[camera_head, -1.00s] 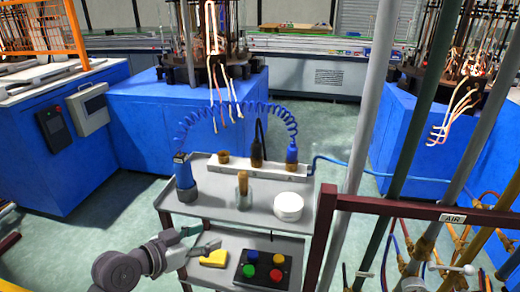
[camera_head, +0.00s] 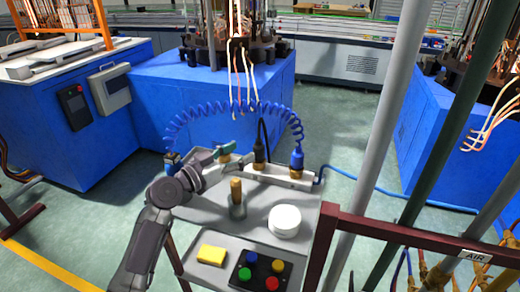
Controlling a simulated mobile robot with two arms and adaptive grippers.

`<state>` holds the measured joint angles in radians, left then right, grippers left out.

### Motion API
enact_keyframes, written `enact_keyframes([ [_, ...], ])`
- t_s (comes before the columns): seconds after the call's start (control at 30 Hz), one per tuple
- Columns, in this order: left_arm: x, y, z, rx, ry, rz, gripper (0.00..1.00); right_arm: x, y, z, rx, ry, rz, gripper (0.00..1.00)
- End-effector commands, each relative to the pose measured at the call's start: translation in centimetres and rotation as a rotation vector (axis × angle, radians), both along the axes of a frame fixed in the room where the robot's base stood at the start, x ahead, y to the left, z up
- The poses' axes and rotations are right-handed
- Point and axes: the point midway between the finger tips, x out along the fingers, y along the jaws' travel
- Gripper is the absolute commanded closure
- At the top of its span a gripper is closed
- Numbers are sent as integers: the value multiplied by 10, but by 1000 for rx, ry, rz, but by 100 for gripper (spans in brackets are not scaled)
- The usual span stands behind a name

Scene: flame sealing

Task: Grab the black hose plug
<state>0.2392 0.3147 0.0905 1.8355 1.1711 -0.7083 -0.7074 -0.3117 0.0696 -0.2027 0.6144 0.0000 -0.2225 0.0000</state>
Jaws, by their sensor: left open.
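The black hose plug (camera_head: 259,154) stands upright in the white rail (camera_head: 290,179) at the back of the cart's upper shelf, with a black hose rising from its top. My left gripper (camera_head: 230,160) is open just to the left of the plug, over the left end of the rail. Its fingers point toward the plug and look apart from it; the exact gap is hard to tell. A blue hose plug (camera_head: 297,158) stands in the rail to the right. My right gripper is not in view.
A glass jar with a brown-topped piece (camera_head: 237,200) and a white round container (camera_head: 285,221) stand on the upper shelf. A coiled blue hose (camera_head: 235,108) arches above the rail. Below are a yellow block (camera_head: 211,254) and a button box (camera_head: 262,272). A grey pole (camera_head: 375,130) stands right.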

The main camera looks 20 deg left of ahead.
Motion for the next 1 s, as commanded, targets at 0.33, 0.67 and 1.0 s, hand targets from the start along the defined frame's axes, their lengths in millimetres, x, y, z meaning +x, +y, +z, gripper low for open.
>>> enact_keyframes([
  [0.33, 30, -16, 1, -3, 3, 0, 37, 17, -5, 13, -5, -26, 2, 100],
  [0.67, 66, -36, -2, 0, 1, 0, 37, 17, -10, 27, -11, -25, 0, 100],
  [1.0, 68, -37, -3, 1, 2, 0, 52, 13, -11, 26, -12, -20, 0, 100],
])
